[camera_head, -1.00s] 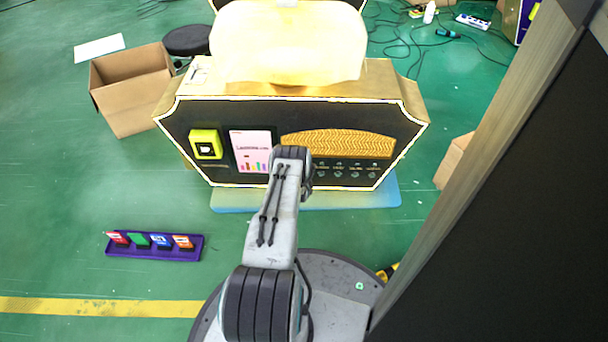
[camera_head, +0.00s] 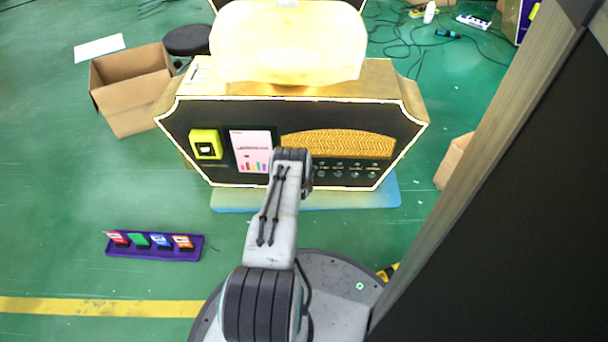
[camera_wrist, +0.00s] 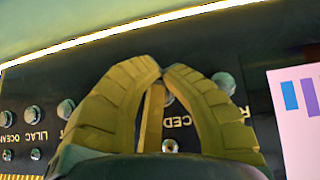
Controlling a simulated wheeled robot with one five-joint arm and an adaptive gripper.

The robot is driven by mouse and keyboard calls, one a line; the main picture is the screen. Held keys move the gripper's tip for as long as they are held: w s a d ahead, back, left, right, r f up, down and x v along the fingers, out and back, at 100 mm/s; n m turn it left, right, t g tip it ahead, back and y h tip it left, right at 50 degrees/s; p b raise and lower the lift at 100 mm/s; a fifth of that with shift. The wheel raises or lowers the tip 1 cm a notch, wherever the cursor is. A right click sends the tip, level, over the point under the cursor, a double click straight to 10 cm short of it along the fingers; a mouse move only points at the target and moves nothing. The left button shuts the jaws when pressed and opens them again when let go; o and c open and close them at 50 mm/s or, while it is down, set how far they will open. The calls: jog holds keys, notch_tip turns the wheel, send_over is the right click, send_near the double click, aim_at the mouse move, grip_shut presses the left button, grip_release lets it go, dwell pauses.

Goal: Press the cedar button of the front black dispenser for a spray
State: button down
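The black dispenser (camera_head: 225,112) with gold trim stands in front of me in the head view. Its lower right panel carries rows of small round buttons. In the wrist view, my gripper (camera_wrist: 161,71) is shut, its two yellowish fingertips together close in front of the panel. The label reading "CED" (camera_wrist: 183,122) shows between the fingers. The cedar button (camera_wrist: 169,98) is partly hidden by them, and I cannot tell whether they touch the panel. Lilac (camera_wrist: 34,113) and ocean (camera_wrist: 7,118) buttons show at the left. My arm hides the gripper in the head view.
A pale screen (camera_head: 251,148) and a yellow square unit (camera_head: 206,144) sit on the dispenser's front. A purple rack (camera_head: 153,253) with coloured cards lies on the floor at left. An open cardboard box (camera_head: 130,90) stands behind it. A dark panel fills the right side.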

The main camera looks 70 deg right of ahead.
jog(key=shift+w+d, duration=0.1)
jog(key=shift+d, duration=0.25)
dwell(0.6)
jog(key=shift+a, duration=0.2)
jog(key=shift+s+a+p, duration=0.25)
jog(key=shift+a+p, duration=0.45)
jog(key=shift+p, duration=0.05)
jog(key=shift+s+a+p, duration=0.25)
jog(key=shift+a+p, duration=0.4)
jog(key=shift+a, duration=0.15)
jog(key=shift+s+a+p, duration=0.2)
jog(key=shift+a+p, duration=0.5)
jog(key=shift+a, duration=0.1)
jog(key=shift+s+a+p, duration=0.25)
jog(key=shift+a+p, duration=0.4)
jog(key=shift+a, duration=0.15)
